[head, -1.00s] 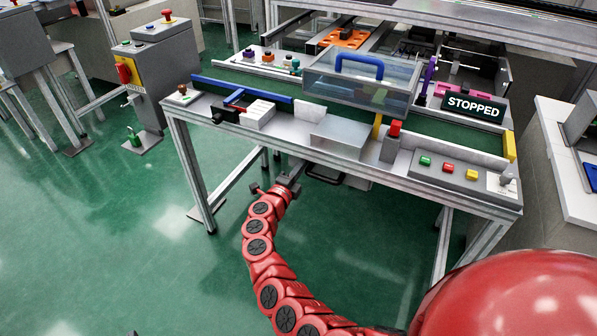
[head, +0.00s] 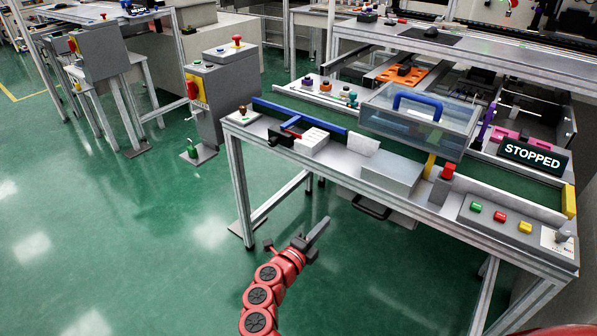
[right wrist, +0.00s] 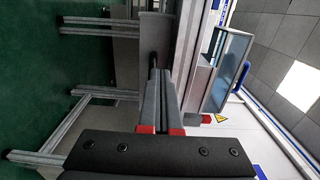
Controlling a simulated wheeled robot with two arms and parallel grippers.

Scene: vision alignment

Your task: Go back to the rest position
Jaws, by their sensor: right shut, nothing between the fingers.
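My right gripper (head: 316,236) is at the end of my red segmented arm, in the lower middle of the head view. It appears over the green floor in front of the workbench (head: 467,227) and is apart from it in the picture. In the right wrist view its two dark fingers (right wrist: 160,103) lie together, shut with nothing between them. My left gripper does not show in either view.
The workbench carries a clear box with a blue handle (head: 420,118), a "STOPPED" sign (head: 535,155) and coloured buttons (head: 500,216). A grey control cabinet (head: 225,95) stands left of it. The green floor (head: 110,230) at the left is clear.

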